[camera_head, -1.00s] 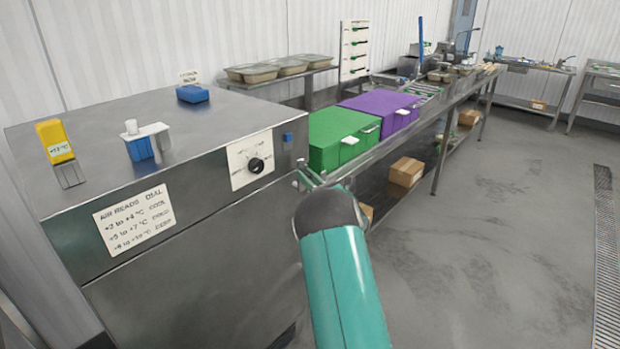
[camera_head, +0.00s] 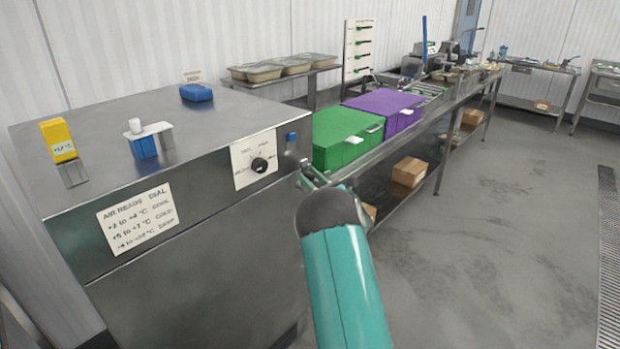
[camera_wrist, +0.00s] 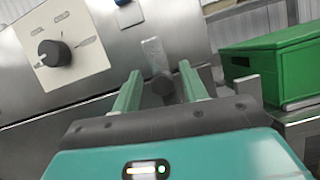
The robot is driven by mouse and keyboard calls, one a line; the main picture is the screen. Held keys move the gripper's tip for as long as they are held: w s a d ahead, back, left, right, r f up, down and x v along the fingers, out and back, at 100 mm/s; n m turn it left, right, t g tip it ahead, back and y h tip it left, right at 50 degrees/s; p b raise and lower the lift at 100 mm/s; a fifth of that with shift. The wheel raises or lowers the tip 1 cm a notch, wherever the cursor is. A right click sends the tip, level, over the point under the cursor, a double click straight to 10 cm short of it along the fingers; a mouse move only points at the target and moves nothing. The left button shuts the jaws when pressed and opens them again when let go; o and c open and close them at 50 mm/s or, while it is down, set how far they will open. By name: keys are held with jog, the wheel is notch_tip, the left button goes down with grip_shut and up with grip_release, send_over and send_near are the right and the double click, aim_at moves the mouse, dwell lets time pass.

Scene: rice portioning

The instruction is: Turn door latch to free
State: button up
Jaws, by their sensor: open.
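The door latch (camera_wrist: 153,56) is a light grey upright plate on the front of the steel cabinet, with a dark round part below it. In the wrist view it lies between the two green fingers of my gripper (camera_wrist: 160,71), which are open. I cannot tell whether the fingers touch it. In the head view my gripper (camera_head: 307,176) is at the cabinet's right front edge, just below a small blue piece (camera_head: 291,136). The latch is too small there to make out clearly.
The steel cabinet (camera_head: 215,235) has a black dial (camera_head: 259,165) on a white plate left of the latch. A green box (camera_head: 345,137) and a purple box (camera_head: 383,112) stand on the bench at the right. Floor to the right is clear.

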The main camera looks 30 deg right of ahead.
jog(key=v, duration=1.3)
jog(key=shift+s+f, duration=0.15)
jog(key=shift+s, duration=0.15)
jog(key=shift+d, duration=0.1)
jog(key=w+r+m+h, duration=0.3)
jog(key=r+m+h, duration=0.35)
jog(key=m, duration=0.25)
jog(key=s+a+r+m+g+h, duration=0.3)
jog(key=a+r+m+g+h, duration=0.4)
jog(key=m, duration=0.8)
jog(key=s+a+f+m+g+y, duration=0.1)
jog(key=s+a+m+g+y, duration=0.2)
jog(key=s+a+m, duration=0.4)
jog(key=s+a+f+m+g+y, duration=0.1)
jog(key=s+a+m+g+y, duration=0.3)
jog(key=s+a, duration=1.2)
jog(key=s+m+g, duration=0.1)
jog(key=s+m, duration=0.2)
jog(key=s, duration=0.4)
jog(key=shift+a+g, duration=0.4)
